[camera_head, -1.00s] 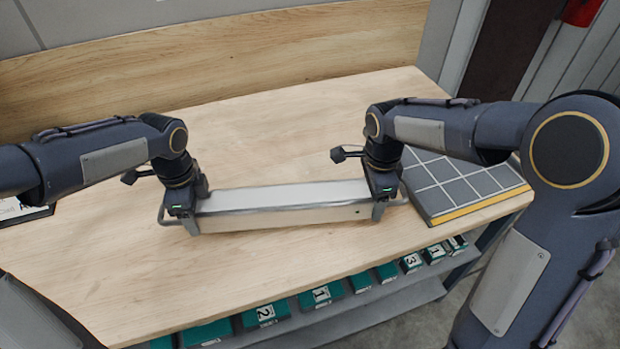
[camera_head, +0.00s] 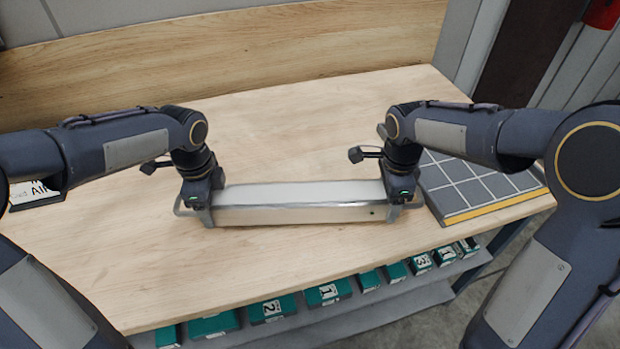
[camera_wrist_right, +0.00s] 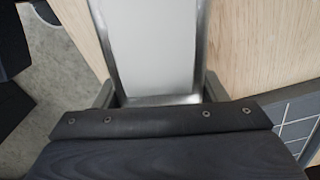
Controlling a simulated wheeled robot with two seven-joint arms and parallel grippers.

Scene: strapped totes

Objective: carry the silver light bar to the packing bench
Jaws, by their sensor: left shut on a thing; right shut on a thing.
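The silver light bar (camera_head: 300,202) is a long pale box with a wire handle at each end. It lies level over the wooden bench (camera_head: 160,260); I cannot tell whether it touches the top. My left gripper (camera_head: 200,205) is shut on its left end and my right gripper (camera_head: 400,205) is shut on its right end. In the right wrist view, the light bar (camera_wrist_right: 150,50) runs away between the two fingers of my right gripper (camera_wrist_right: 160,98). The handles are partly hidden by the grippers.
A grey gridded panel with a yellow front edge (camera_head: 470,185) lies at the bench's right end, close to the right handle. A dark holder with a printed card (camera_head: 35,192) stands at the left. Green numbered boxes (camera_head: 270,310) sit on a shelf below. The bench behind the bar is clear.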

